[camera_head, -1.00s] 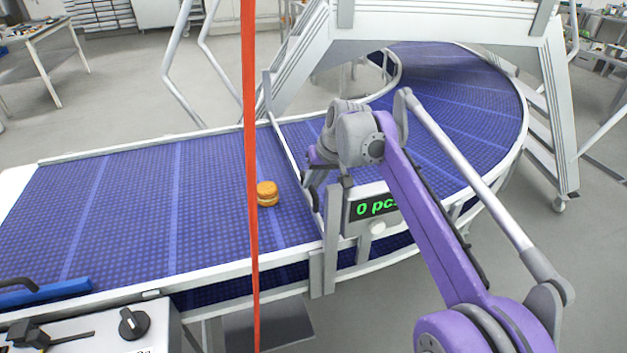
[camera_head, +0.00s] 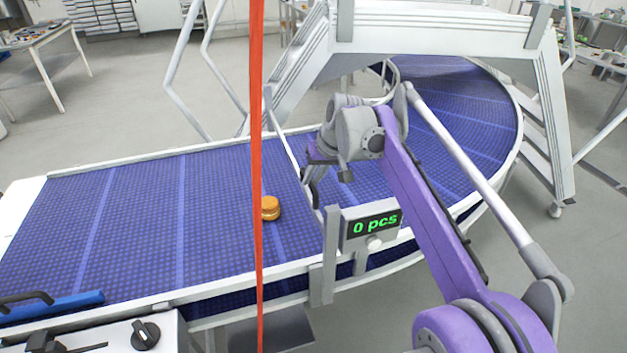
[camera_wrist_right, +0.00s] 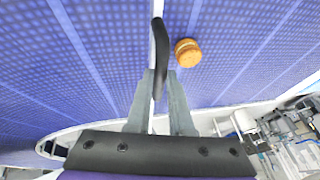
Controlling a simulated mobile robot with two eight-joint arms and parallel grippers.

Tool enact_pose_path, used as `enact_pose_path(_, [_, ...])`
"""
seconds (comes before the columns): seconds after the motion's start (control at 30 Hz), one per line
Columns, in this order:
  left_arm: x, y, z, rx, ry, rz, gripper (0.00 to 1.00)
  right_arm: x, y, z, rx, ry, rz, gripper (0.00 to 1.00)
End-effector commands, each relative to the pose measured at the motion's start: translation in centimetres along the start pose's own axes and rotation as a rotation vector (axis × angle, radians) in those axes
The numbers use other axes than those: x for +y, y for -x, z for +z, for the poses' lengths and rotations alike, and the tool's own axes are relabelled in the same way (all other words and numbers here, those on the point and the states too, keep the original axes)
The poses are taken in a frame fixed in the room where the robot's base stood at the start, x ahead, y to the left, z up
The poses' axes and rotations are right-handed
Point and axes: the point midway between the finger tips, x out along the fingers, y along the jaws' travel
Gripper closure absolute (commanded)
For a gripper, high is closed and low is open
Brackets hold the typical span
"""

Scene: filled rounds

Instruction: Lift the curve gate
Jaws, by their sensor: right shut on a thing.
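The curve gate (camera_head: 286,145) is a thin pale bar across the blue belt where the straight part meets the curve. It has a black handle near its front end; the handle shows clearly in the wrist view (camera_wrist_right: 161,55). My right gripper (camera_head: 314,172) is at this handle, above the belt. In the wrist view its two grey fingers (camera_wrist_right: 160,98) lie on either side of the gate and handle, shut on it. The exact contact is partly hidden. My left gripper is not in view.
A round, bun-like filled piece (camera_head: 271,208) lies on the belt (camera_head: 130,215) left of the gate. A counter display (camera_head: 375,223) reads "0 pcs". A red strip (camera_head: 257,150) hangs in front. A blue tool (camera_head: 52,307) with a black handle lies front left. A stepped bridge (camera_head: 440,30) spans behind.

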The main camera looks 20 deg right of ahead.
Motion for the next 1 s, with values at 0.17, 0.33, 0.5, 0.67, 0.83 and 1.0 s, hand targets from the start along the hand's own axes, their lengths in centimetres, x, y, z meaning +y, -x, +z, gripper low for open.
enact_pose_path(0.17, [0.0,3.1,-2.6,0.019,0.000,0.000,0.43,-0.8,4.1,-1.8,0.005,0.000,0.000,1.00])
enact_pose_path(0.33, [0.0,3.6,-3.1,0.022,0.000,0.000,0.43,-1.0,4.7,-2.1,0.004,0.000,0.000,1.00])
enact_pose_path(0.5, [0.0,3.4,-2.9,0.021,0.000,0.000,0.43,-0.9,4.5,-1.9,0.003,-0.001,0.000,1.00])
enact_pose_path(0.67, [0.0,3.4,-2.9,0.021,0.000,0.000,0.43,-0.9,4.4,-1.9,0.002,-0.001,0.000,0.64])
enact_pose_path(0.83, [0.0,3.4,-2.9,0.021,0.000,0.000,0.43,-0.9,4.4,-1.9,0.001,0.000,0.000,0.50])
enact_pose_path(1.0, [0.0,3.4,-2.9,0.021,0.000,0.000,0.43,-0.9,4.5,-1.9,0.001,0.000,0.000,0.50])
